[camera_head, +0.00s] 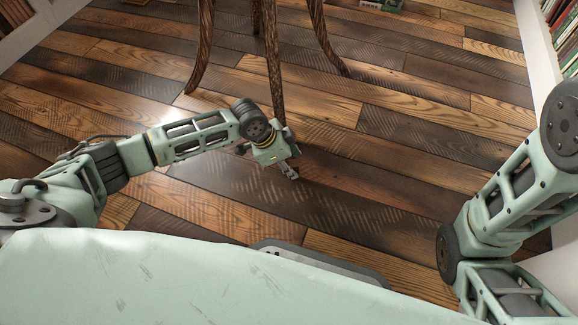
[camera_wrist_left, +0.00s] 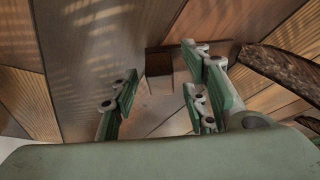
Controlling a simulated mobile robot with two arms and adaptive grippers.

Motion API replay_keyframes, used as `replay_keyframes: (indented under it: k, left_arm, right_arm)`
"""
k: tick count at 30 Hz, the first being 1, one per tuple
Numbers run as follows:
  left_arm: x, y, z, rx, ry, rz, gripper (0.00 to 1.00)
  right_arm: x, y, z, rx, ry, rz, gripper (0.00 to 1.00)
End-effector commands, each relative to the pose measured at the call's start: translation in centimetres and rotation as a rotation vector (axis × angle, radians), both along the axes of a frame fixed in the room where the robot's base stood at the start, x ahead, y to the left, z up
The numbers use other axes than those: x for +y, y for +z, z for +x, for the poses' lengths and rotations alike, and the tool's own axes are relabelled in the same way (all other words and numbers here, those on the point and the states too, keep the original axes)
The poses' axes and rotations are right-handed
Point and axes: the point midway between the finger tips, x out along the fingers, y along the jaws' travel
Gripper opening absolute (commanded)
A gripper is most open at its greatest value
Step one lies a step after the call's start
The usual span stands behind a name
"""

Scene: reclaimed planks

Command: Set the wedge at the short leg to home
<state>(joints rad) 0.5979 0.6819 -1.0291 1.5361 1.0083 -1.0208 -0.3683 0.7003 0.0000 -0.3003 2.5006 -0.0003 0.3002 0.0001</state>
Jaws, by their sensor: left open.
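My left gripper (camera_head: 289,172) is low over the plank floor, beside the foot of the nearest dark carved leg (camera_head: 273,70). In the left wrist view its fingers (camera_wrist_left: 158,102) are apart. Between and just beyond them is a small brown wooden block (camera_wrist_left: 159,61), which looks like the wedge; a paler surface below it may be its sloping face. The fingers do not visibly grip it. The leg (camera_wrist_left: 280,66) comes in from the right in that view, apart from the block. The wedge cannot be made out in the head view. My right gripper is out of view.
Two other splayed legs stand behind, at left (camera_head: 203,55) and right (camera_head: 323,40). A bookshelf (camera_head: 540,45) lines the right edge, and a small green-and-white object (camera_head: 381,5) lies at the back. The floor (camera_head: 410,140) right of the legs is clear.

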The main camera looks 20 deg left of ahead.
Motion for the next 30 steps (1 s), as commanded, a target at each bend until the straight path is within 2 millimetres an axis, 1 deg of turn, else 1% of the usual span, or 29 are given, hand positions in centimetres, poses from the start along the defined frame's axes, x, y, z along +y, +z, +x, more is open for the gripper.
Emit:
replay_keyframes:
  k: [6, 7, 21, 30]
  left_arm:
    - [-0.01, 0.02, 0.04, -0.001, 0.000, 0.000, 0.42]
    - [-0.01, 0.02, 0.04, -0.001, 0.000, 0.000, 0.40]
    - [0.02, 0.00, 0.01, 0.001, 0.000, 0.001, 0.00]
    - [0.03, -0.02, 0.00, 0.001, 0.001, 0.001, 0.00]
  right_arm:
    - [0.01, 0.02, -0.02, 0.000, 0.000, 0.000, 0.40]
    - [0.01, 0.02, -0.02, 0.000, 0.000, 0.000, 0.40]
    - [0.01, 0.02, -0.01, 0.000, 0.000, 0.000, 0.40]
    - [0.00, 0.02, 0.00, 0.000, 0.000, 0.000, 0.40]
